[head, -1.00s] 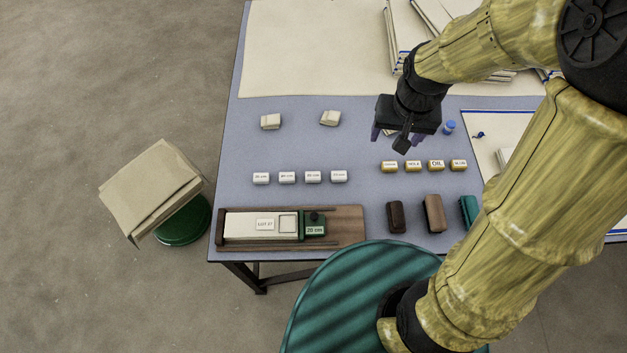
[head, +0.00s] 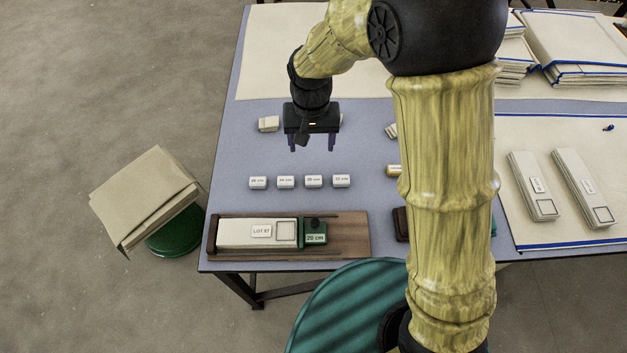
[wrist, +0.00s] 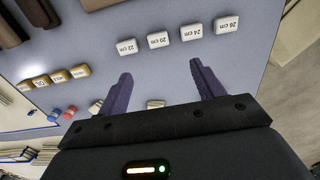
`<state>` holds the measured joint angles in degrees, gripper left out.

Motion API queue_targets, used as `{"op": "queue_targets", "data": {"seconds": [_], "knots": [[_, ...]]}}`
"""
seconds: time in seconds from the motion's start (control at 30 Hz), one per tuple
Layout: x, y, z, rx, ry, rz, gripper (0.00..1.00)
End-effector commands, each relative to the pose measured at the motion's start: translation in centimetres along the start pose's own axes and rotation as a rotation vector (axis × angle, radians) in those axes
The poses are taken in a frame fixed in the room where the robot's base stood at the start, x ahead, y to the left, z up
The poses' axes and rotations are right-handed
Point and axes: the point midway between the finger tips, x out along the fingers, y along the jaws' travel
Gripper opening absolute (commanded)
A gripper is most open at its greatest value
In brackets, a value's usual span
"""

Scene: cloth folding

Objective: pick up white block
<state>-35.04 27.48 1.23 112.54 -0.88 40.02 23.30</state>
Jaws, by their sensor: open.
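Several small white blocks with printed cm labels stand in a row on the blue-grey table. In the head view they run from the leftmost white block (head: 258,182) to the rightmost white block (head: 341,180). In the wrist view they read 22 cm (wrist: 126,46), 20 cm (wrist: 158,40), 24 cm (wrist: 191,32) and 26 cm (wrist: 226,25). My gripper (head: 312,148) is open and empty, on the far side of the row and apart from it. In the wrist view its fingers (wrist: 161,70) point toward the row, with bare table between them.
A wooden fixture with a LOT 07 plate (head: 261,231) and green 20 cm slider (head: 315,238) lies nearer. A cream block (head: 268,124) is beside my gripper; another is partly hidden behind it. Yellow-banded blocks (wrist: 61,77) stand beside the row. Cloth stacks (head: 580,45) lie back right.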

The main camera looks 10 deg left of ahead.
Motion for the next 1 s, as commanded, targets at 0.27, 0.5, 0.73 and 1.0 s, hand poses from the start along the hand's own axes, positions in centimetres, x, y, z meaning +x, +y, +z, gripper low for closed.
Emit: {"op": "queue_targets", "data": {"seconds": [0.27, 0.5, 0.73, 1.0], "knots": [[5.2, 0.1, 0.1, 0.000, -0.005, 0.002, 0.67], [9.2, 0.1, 0.0, 0.000, -0.003, 0.001, 0.67], [10.2, 0.1, 0.0, 0.000, 0.001, 0.000, 0.67], [10.5, 0.1, 0.0, 0.000, 0.000, 0.000, 0.67]]}}
